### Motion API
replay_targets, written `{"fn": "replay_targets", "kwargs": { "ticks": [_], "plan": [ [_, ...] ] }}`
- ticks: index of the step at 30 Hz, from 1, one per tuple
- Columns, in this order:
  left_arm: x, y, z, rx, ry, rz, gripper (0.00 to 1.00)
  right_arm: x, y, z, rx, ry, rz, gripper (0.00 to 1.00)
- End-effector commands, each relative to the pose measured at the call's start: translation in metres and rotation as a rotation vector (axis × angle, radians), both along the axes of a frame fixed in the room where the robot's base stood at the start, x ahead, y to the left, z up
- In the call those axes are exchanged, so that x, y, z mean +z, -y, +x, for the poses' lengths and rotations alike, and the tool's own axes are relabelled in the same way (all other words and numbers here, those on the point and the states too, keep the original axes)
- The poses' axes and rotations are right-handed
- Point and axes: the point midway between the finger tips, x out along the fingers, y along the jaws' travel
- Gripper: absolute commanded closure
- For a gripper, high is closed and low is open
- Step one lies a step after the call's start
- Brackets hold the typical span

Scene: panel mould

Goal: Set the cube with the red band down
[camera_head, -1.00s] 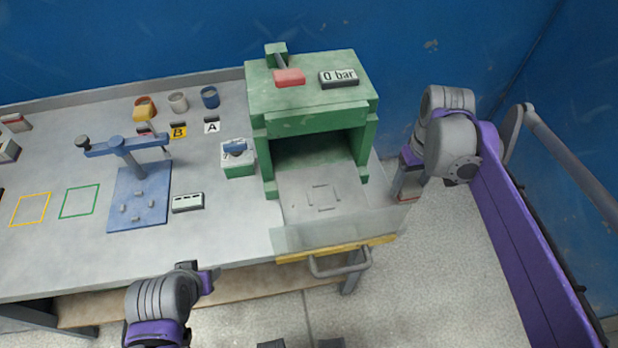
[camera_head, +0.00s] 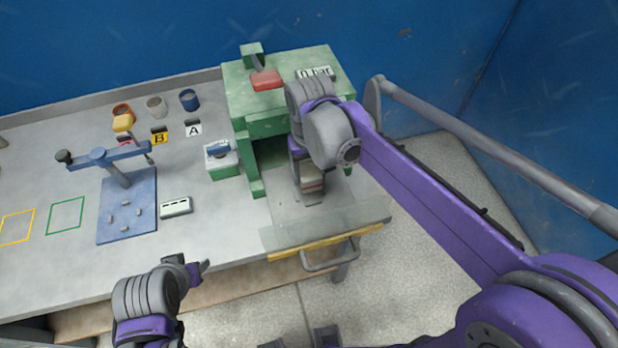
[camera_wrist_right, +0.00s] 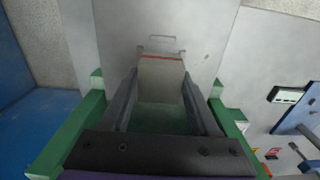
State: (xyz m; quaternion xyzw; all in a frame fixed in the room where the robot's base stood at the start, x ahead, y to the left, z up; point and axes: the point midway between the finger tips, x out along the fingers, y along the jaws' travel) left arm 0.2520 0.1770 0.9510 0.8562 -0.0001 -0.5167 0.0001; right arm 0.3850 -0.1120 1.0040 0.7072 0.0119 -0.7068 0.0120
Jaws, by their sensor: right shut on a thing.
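The cube with the red band (camera_wrist_right: 161,72) is pale grey-beige and sits between the two fingers of my right gripper (camera_wrist_right: 160,86), which is shut on it. In the head view the cube (camera_head: 312,181) shows below my right gripper (camera_head: 308,184), over the metal bed of the green press, in front of its opening. A thin marked outline on the bed lies just beyond the cube in the right wrist view. I cannot tell whether the cube touches the bed. My left gripper (camera_head: 196,272) is near the table's front edge; its jaws are unclear.
A blue fixture (camera_head: 127,205), a small white-topped green box (camera_head: 222,165) and several cups are to the left.

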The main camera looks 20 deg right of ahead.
Motion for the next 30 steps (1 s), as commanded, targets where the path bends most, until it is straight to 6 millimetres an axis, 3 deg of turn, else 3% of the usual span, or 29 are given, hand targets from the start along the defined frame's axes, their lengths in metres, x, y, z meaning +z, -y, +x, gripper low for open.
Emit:
{"fn": "replay_targets", "kwargs": {
  "ticks": [9, 21, 22, 27, 30],
  "plan": [
    [0.0, 0.0, 0.0, 0.0, 0.0, 0.0, 0.5, -0.034, -0.002, 0.0, 0.0, -0.001, 0.0, 1.0],
    [-0.004, 0.0, -0.002, 0.0, -0.003, 0.0, 0.5, -0.04, -0.001, 0.0, 0.0, -0.002, 0.0, 1.0],
    [-0.004, 0.0, -0.002, 0.0, -0.003, 0.0, 0.5, -0.04, -0.001, 0.0, 0.0, -0.001, 0.0, 0.37],
    [-0.003, 0.0, -0.001, 0.0, -0.002, 0.0, 0.5, -0.039, -0.002, 0.0, 0.0, -0.001, 0.0, 0.08],
    [-0.003, 0.0, -0.001, 0.0, -0.002, 0.0, 0.5, -0.039, -0.002, 0.0, 0.0, -0.001, 0.0, 0.08]
  ]
}}
